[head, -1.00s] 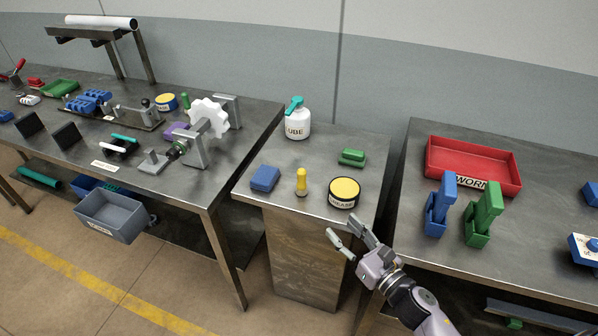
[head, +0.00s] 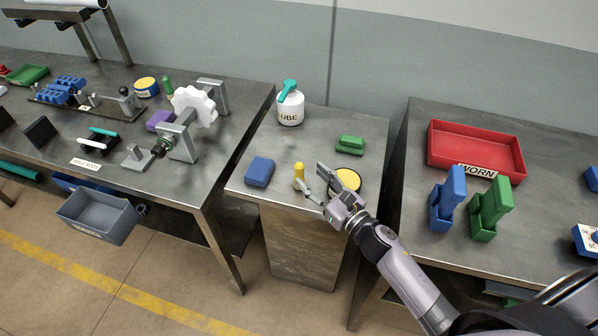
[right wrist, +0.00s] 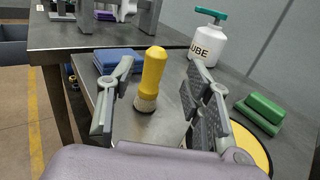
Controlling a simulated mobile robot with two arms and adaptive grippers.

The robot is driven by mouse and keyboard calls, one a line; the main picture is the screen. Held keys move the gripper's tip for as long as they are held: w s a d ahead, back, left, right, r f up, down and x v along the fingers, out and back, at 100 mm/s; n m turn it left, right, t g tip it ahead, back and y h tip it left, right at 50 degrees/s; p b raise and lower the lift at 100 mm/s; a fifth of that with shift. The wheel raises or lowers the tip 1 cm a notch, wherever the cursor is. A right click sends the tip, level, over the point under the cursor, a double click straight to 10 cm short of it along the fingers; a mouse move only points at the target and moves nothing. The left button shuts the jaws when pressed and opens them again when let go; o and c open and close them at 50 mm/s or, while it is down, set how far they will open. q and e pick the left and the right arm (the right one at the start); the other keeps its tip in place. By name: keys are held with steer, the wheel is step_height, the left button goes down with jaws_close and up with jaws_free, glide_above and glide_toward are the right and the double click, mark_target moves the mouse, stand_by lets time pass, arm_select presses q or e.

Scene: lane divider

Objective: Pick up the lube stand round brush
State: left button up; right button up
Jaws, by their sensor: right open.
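The lube stand round brush is the yellow-handled brush (head: 298,172) standing upright on the small middle table (head: 318,130), its pale bristle end down. In the right wrist view the brush (right wrist: 151,78) stands between the two fingers, beyond or at their tips, with gaps on both sides. My right gripper (head: 313,180) is open and empty just to the right of the brush, partly covering a round yellow-topped grease tin (head: 348,177). The open fingers also show in the right wrist view (right wrist: 160,95). My left gripper is not in view.
On the same table are a blue block (head: 259,171), a green block (head: 350,145) and a white lube bottle (head: 290,106) with a teal top. The right table holds a red tray (head: 476,150) and blue and green upright pieces. The left bench is crowded.

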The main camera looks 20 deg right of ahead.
mark_target(303, 171)
steer(key=shift+w+a, duration=0.15)
steer(key=shift+w, duration=0.15)
steer(key=p+x, duration=0.2)
steer(key=x, duration=0.2)
steer(key=shift+a+r, duration=0.1)
steer(key=shift+a, duration=0.15)
steer(key=shift+w+a, duration=0.1)
steer(key=shift+w, duration=0.3)
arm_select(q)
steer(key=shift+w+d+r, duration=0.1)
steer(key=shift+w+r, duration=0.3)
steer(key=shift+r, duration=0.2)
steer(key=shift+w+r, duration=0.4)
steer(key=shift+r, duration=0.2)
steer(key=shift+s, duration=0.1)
arm_select(e)
steer(key=shift+c, duration=1.2)
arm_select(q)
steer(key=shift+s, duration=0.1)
arm_select(e)
jaws_close()
